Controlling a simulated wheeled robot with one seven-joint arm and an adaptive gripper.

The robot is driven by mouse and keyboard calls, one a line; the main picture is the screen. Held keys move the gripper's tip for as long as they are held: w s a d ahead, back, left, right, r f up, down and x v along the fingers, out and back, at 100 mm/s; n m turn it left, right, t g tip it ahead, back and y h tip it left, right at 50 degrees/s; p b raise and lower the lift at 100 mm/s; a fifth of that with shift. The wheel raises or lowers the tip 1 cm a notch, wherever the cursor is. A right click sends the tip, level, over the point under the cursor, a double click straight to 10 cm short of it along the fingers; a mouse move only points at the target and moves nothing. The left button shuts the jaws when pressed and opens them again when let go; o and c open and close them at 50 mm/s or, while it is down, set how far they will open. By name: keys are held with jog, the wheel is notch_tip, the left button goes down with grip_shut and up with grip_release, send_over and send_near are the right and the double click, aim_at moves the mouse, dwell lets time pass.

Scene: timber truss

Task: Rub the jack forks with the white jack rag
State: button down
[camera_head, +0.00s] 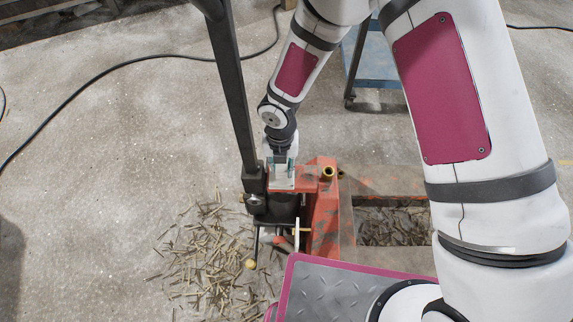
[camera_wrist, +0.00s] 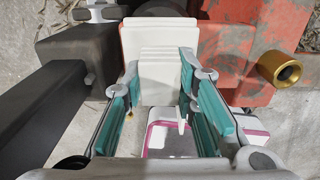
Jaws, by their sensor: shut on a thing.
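The white jack rag (camera_wrist: 160,42) looks like a folded, layered block in the wrist view. It also shows as a small pale patch in the head view (camera_head: 281,183), at the jack's orange head. My gripper (camera_wrist: 160,75) is shut on the rag, with a teal-padded finger on either side of it. In the head view my gripper (camera_head: 281,158) points down over the jack, beside the black handle. The jack forks (camera_head: 385,182) are worn orange-brown and run right from the orange body, partly hidden behind my arm. I cannot tell whether the rag touches the jack.
The black jack handle (camera_head: 231,85) rises close to the left of my gripper. A brass-coloured cylinder (camera_wrist: 279,69) sticks out on the right. Wood scraps (camera_head: 208,250) litter the floor at left. A blue cart (camera_head: 376,62) stands behind. A black cable (camera_head: 95,80) crosses the floor.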

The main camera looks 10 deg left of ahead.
jog(key=shift+a, duration=0.2)
jog(key=shift+w+d+f, duration=0.1)
jog(key=shift+d, duration=0.8)
jog(key=shift+w+d, duration=0.1)
jog(key=shift+d, duration=0.7)
jog(key=shift+a+r, duration=0.2)
jog(key=shift+a, duration=0.65)
jog(key=shift+s+a+f, duration=0.15)
jog(key=shift+s+a, duration=0.1)
jog(key=shift+a, duration=0.6)
notch_tip(320, 180, up, 6)
jog(key=p, duration=0.5)
